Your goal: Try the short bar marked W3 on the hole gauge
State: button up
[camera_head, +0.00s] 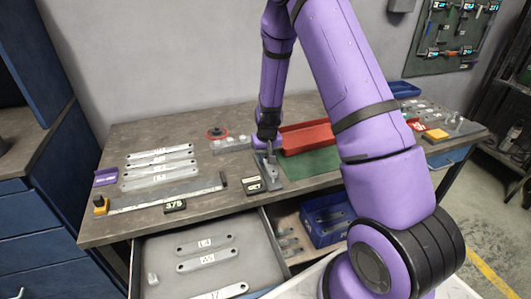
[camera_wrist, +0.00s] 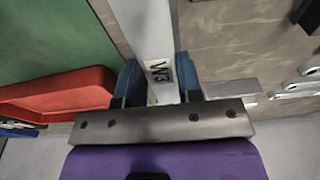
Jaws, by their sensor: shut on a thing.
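My gripper (camera_wrist: 158,82) is shut on a light grey metal bar (camera_wrist: 146,30) with a white label reading W3. The bar runs between the two blue fingertips, away from my wrist. In the head view my gripper (camera_head: 267,146) is low over the bench, left of the red tray. A grey metal piece (camera_head: 268,176) shows just below it; I cannot tell whether this is the bar or something beneath it. A low grey block (camera_head: 230,146) stands left of my gripper, also seen in the wrist view (camera_wrist: 230,88). I cannot tell whether it is the hole gauge.
The red tray (camera_head: 306,135) and green mat (camera_head: 308,165) lie to the right. Several long bars (camera_head: 160,167) and a steel rule (camera_head: 165,195) lie to the left. A small black-and-white label block (camera_head: 252,186) stands in front. An open drawer (camera_head: 160,246) below holds labelled bars.

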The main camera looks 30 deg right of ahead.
jog(key=shift+f, duration=0.4)
dwell(0.6)
dwell(1.5)
jog(key=o, duration=1.1)
jog(key=r, duration=0.3)
jog(key=s+r, duration=0.1)
jog(key=r, duration=0.6)
jog(key=shift+s+a+r, duration=0.15)
jog(key=shift+s+r, duration=0.15)
jog(key=shift+r, duration=0.05)
